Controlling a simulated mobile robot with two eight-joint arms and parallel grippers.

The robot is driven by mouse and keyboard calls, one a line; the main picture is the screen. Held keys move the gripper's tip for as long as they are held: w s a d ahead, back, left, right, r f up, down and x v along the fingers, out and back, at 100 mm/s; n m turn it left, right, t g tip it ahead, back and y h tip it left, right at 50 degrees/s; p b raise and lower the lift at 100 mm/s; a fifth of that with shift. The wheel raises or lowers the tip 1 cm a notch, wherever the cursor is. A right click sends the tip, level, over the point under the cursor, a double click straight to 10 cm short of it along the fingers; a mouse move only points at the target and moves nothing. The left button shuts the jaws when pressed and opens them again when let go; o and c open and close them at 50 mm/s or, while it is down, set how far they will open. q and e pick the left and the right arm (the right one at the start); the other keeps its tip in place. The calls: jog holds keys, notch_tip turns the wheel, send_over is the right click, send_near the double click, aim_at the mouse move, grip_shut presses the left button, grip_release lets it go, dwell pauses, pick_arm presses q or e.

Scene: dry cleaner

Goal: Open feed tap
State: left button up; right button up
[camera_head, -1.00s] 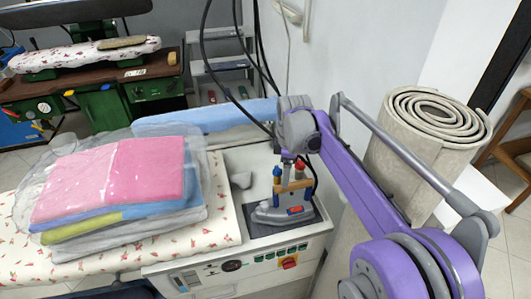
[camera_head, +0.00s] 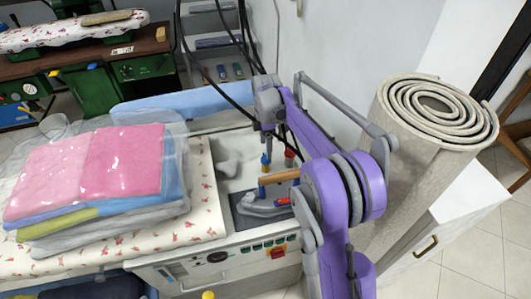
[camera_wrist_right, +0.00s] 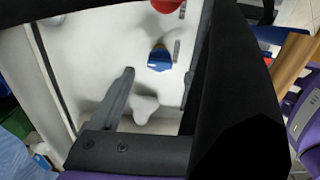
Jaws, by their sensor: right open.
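Two small knobs stand on the white ironing unit behind the iron (camera_head: 262,207): a blue one with a yellow top (camera_head: 265,167) and a red one (camera_head: 289,157). I cannot tell which is the feed tap. My right gripper (camera_head: 267,130) points down just above the blue knob, apart from it as far as I can tell. In the right wrist view its open jaws (camera_wrist_right: 165,72) have the blue knob (camera_wrist_right: 159,60) lying between and ahead of the fingers. The red knob (camera_wrist_right: 167,4) is at that view's top edge. My left gripper is not in view.
Bagged folded laundry (camera_head: 95,180) lies on the flowered board (camera_head: 190,217) to the left. Black cables (camera_head: 215,70) hang close behind the gripper. A rolled carpet (camera_head: 415,150) stands right of my arm. Buttons and a red switch (camera_head: 278,253) line the unit's front.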

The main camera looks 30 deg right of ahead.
jog(key=shift+f, duration=2.1)
grip_shut()
